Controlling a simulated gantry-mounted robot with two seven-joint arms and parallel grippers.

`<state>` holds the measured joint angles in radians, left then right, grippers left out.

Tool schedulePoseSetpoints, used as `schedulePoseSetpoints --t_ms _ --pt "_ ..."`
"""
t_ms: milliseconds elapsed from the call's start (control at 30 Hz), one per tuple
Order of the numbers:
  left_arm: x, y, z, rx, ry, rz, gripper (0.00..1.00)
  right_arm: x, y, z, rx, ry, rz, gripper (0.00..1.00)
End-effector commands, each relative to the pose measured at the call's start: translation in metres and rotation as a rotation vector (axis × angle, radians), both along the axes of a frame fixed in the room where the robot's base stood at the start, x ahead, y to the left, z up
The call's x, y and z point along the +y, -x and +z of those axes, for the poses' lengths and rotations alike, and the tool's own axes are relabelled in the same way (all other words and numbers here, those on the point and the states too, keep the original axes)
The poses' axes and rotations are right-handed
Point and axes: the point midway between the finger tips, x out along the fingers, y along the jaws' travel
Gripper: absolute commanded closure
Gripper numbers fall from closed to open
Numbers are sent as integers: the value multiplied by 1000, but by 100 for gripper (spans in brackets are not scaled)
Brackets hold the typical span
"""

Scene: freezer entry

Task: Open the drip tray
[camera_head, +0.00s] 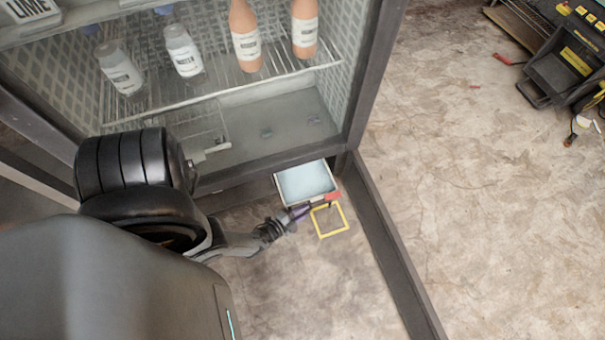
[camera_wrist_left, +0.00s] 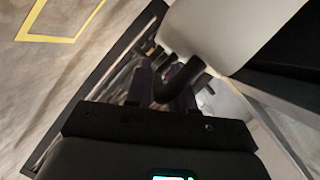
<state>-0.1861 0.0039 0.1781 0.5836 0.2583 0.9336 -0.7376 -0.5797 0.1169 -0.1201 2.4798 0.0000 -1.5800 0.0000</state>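The drip tray (camera_head: 292,190) is a shallow white-rimmed tray with a pale blue inside. It sticks out from under the front of the glass-doored cabinet. My left gripper (camera_head: 303,213) is at the tray's front edge, low over the floor. In the left wrist view the tray's pale body (camera_wrist_left: 225,30) fills the top, and a dark curved handle (camera_wrist_left: 182,80) reaches down to the fingers of my left gripper (camera_wrist_left: 165,92). Whether the fingers are closed tight on the handle is unclear. My right gripper is not in view.
The cabinet holds several bottles on a wire shelf (camera_head: 225,92). Its open door (camera_head: 390,250) stands out to the right of the tray. A yellow square outline (camera_head: 344,229) marks the floor before the tray.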

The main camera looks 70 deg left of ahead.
Motion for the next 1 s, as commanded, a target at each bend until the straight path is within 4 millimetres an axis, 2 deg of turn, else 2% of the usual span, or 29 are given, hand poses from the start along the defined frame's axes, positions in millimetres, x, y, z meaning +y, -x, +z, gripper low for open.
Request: schedulePoseSetpoints --t_ms 233,500,700,1000 --pt "-7 20 6 3 1 0 77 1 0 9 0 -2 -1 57" --pt "-22 62 16 2 2 1 77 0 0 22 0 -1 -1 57" --pt "-31 87 21 1 0 1 77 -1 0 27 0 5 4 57" --pt "-35 98 23 -2 -1 0 77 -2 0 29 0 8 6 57"
